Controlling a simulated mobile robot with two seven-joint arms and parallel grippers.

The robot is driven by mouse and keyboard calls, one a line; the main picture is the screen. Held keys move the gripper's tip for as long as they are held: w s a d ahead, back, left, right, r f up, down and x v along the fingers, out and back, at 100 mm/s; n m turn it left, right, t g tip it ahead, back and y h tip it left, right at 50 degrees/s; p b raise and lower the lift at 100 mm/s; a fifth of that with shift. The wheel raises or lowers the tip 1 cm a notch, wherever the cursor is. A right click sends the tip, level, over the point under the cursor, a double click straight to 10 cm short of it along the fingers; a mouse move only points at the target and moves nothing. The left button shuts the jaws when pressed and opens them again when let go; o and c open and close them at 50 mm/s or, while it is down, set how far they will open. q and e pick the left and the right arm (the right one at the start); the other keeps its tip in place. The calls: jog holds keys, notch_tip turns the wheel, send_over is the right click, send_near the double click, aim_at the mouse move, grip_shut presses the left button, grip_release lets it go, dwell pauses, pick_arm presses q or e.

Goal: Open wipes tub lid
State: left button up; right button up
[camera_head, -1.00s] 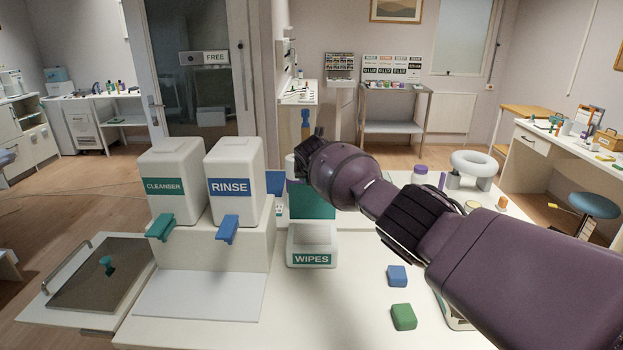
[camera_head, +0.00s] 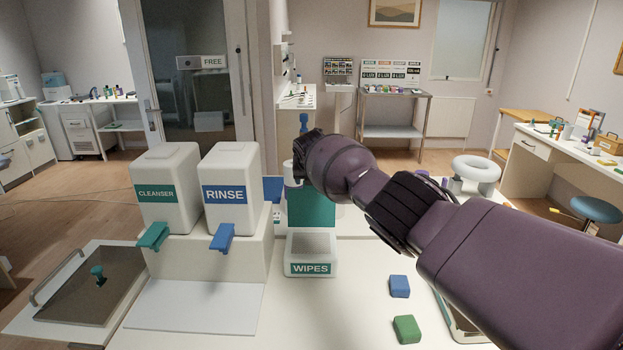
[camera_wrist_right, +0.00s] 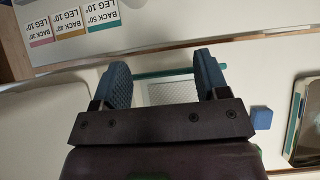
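The white wipes tub (camera_head: 311,269) stands on the counter, its green WIPES label facing me. Its teal lid (camera_head: 312,208) stands upright at the tub's back edge, and the grey top of the tub shows in front of it. In the right wrist view the lid is a thin teal strip (camera_wrist_right: 168,70) seen edge-on, beside the pale mesh-like tub top (camera_wrist_right: 172,93). My right gripper (camera_wrist_right: 165,82) is open, its two blue pads apart with the tub visible between them. In the head view its wrist hangs above and behind the lid, with the fingertips hidden. My left gripper is not in view.
Cleanser (camera_head: 166,187) and rinse (camera_head: 232,188) dispensers stand left of the tub. A blue block (camera_head: 399,286) and a green block (camera_head: 407,329) lie on the counter to the right. A dark tray (camera_head: 75,285) is at far left. The counter before the tub is clear.

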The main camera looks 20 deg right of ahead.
jog(key=shift+o, duration=0.7)
jog(key=shift+s+r+p, duration=0.25)
jog(key=shift+r+p, duration=0.35)
jog(key=shift+p, duration=0.15)
jog(key=p+v, duration=0.2)
jog(key=v, duration=0.7)
jog(key=shift+s+a+p, duration=0.15)
jog(key=shift+s+p, duration=0.05)
jog(key=shift+p, duration=0.1)
jog(key=shift+r, duration=0.1)
